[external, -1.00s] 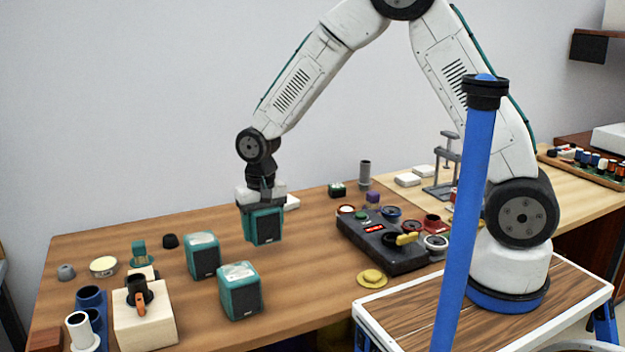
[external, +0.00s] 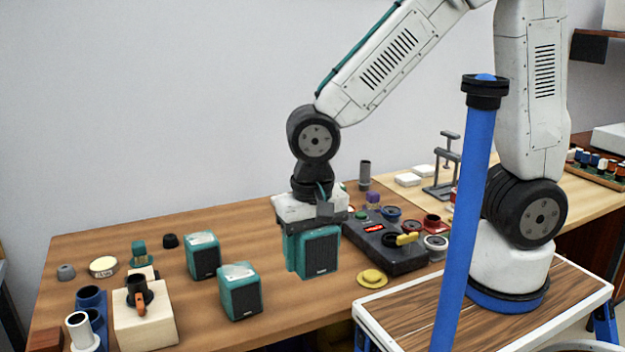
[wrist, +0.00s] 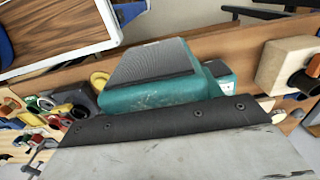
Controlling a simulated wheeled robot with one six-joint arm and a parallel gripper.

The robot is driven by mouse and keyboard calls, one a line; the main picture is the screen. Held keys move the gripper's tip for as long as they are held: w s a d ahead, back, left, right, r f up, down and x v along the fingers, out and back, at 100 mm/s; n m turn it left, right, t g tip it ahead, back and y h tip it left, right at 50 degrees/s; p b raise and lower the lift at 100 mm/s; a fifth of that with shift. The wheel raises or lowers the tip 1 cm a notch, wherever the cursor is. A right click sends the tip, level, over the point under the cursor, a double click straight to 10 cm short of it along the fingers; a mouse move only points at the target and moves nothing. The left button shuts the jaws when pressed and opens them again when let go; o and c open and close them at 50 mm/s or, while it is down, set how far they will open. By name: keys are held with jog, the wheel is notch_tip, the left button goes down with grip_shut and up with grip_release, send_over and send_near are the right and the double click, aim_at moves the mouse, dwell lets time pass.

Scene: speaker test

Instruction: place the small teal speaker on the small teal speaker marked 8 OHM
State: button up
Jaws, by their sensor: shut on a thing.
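My gripper (external: 312,222) is shut on a small teal speaker (external: 318,252) with a dark front grille, held upright above the wooden table. In the wrist view the held speaker (wrist: 150,92) shows beyond the dark edge of my gripper (wrist: 165,122). Two similar teal speakers with pale labels on top stand on the table to the left: a rear one (external: 204,262) and a front one (external: 241,297). Their labels are too small to read, so I cannot tell which is marked 8 OHM. Part of one teal speaker (wrist: 222,76) shows behind the held one in the wrist view.
A dark control box (external: 385,252) and a yellow knob-like piece (external: 371,278) are right of the held speaker. A pale wooden block (external: 146,325) and blue cups (external: 91,298) stand at the front left. The table (external: 262,242) is bare between the standing speakers and the held one.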

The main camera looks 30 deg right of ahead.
send_over(237, 272)
jog(key=shift+s+d+f, duration=0.2)
jog(key=shift+d+f, duration=0.05)
jog(key=shift+f, duration=0.4)
jog(key=shift+w+a+f, duration=0.2)
jog(key=shift+w, duration=0.05)
jog(key=shift+f, duration=1.55)
jog(key=shift+f, duration=0.15)
jog(key=o, duration=1.4)
jog(key=shift+s, duration=0.1)
